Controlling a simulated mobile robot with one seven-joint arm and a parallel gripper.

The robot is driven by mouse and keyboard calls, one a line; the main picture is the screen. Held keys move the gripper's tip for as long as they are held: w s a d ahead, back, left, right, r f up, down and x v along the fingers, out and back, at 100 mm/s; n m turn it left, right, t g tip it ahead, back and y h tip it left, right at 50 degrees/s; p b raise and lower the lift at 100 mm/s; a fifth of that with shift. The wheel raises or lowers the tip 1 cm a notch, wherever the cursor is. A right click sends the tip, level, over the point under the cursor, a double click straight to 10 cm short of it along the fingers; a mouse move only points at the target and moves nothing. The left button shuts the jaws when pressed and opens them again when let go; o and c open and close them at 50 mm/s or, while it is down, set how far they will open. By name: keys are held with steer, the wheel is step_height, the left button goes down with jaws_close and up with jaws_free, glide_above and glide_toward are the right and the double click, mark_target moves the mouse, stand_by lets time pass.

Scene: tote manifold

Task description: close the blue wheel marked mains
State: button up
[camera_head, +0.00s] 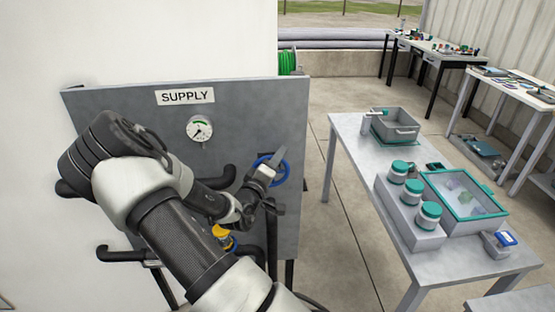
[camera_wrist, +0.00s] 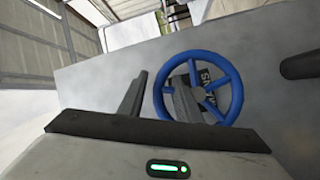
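The blue wheel (camera_head: 285,171) is on the right part of the grey panel, partly hidden behind my gripper (camera_head: 277,181). In the wrist view the wheel (camera_wrist: 236,88) shows as a blue ring with spokes. A dark label behind it is partly covered, with only a few letters showing. My gripper (camera_wrist: 167,68) is open in the wrist view. One finger is left of the wheel, and the other overlaps the inside of the ring. The left part of the rim shows between the fingers. I cannot tell whether either finger touches it.
The grey panel (camera_head: 120,110) carries a SUPPLY sign (camera_head: 185,96), a gauge (camera_head: 200,128), dark pipes and a yellow part (camera_head: 222,234) below my wrist. A table (camera_head: 348,135) with jars, a grey tote (camera_head: 397,124) and a green-rimmed box stands at right. Open floor lies between.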

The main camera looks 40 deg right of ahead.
jaws_close()
steer(key=shift+s+d+m, duration=0.1)
steer(key=shift+m, duration=0.2)
